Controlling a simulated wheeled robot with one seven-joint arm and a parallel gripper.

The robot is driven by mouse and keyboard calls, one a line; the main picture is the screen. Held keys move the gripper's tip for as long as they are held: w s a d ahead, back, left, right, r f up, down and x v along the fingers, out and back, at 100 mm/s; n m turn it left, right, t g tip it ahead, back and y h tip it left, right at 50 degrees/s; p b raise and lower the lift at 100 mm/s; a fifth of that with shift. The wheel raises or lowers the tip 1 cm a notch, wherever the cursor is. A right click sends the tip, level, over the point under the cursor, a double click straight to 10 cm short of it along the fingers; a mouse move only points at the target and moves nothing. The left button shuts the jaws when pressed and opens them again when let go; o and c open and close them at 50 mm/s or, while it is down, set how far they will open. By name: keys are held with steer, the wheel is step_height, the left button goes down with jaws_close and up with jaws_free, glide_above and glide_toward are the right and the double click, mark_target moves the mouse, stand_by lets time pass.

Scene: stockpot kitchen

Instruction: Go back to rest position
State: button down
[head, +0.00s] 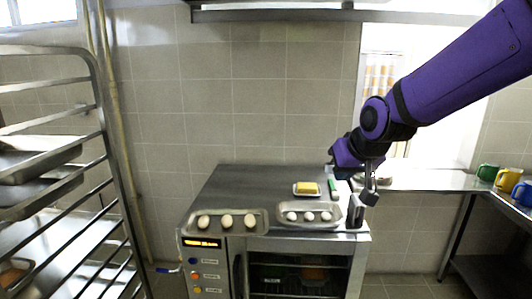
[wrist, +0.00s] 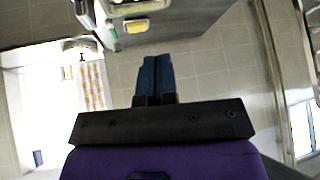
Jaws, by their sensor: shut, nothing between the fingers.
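My purple arm reaches in from the upper right of the head view. My gripper (head: 369,192) hangs at its end, near the right side of the oven top. In the wrist view my gripper (wrist: 155,62) shows its two blue-grey fingers closed together, with nothing between them. The oven (head: 290,262) stands below and to the left of it in the head view, with its display lit and its door shut.
On the oven are a tray of eggs or rolls (head: 202,228), a tray of white balls (head: 284,223) and butter on a dish (head: 307,188). A tray rack (head: 112,160) stands left. A steel table (head: 425,180) with mugs (head: 487,172) is right.

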steer(key=s+d+r, duration=0.1)
steer(key=s+d, duration=0.3)
steer(key=s, duration=0.4)
steer(key=s+d+r+m+g+h, duration=0.1)
steer(key=s+d+r, duration=0.1)
steer(key=s+d, duration=0.3)
steer(key=s+d+r+m+h, duration=0.1)
steer(key=s+d, duration=0.3)
steer(key=s, duration=0.8)
steer(key=shift+d+r+g, duration=0.2)
steer(key=shift+r+g, duration=0.2)
steer(key=shift+r, duration=0.25)
steer(key=shift+s, duration=0.1)
